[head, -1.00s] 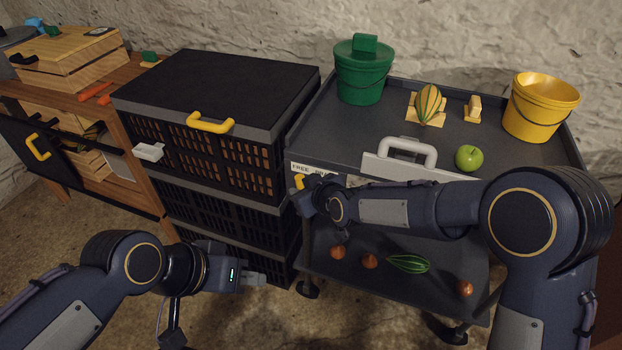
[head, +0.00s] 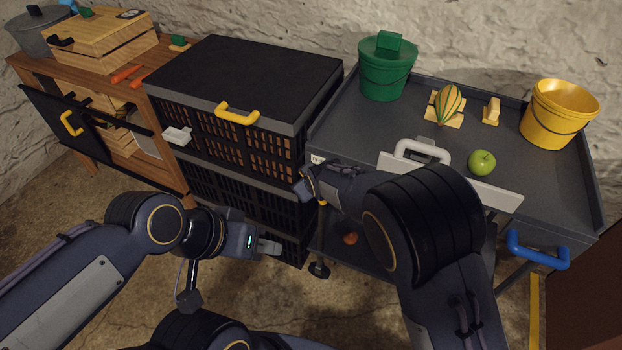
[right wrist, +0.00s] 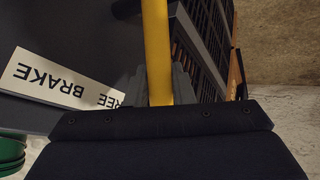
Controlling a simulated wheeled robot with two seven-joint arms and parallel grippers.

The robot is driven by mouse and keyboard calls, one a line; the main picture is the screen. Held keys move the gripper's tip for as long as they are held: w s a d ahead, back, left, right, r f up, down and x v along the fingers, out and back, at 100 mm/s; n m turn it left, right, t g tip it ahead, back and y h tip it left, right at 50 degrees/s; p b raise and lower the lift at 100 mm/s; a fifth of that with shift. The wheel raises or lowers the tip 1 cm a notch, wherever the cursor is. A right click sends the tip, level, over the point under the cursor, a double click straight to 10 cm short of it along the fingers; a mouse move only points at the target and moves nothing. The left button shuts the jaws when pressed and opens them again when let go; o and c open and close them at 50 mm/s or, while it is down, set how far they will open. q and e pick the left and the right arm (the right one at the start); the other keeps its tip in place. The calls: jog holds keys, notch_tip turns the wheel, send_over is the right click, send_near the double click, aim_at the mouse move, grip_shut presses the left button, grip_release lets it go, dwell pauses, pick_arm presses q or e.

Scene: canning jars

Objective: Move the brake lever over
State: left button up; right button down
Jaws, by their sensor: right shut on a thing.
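The brake lever is a yellow bar. In the right wrist view the lever (right wrist: 157,50) runs down between the two grey fingers of my right gripper (right wrist: 157,88), which is shut on it. A white label (right wrist: 60,80) reading "FREE" and "BRAKE" lies beside it. In the head view my right gripper (head: 308,187) is at the cart's front left corner. A bit of yellow shows under it there, and my arm hides most of the label. My left gripper (head: 268,247) is in front of the black crates, away from the lever; its finger gap is unclear.
The grey cart (head: 330,130) carries a green bucket (head: 386,70), a striped squash (head: 449,102), a green apple (head: 482,162) and a yellow bucket (head: 558,115). A blue handle (head: 537,251) is at its right. Stacked black crates (head: 240,75) stand close on the left.

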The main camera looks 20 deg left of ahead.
jog(key=c, duration=1.3)
grip_release()
jog(key=shift+f, duration=0.1)
jog(key=shift+o, duration=0.2)
jog(key=v, duration=0.7)
jog(key=shift+s+r, duration=0.2)
jog(key=shift+r, duration=0.1)
jog(key=shift+d, duration=0.2)
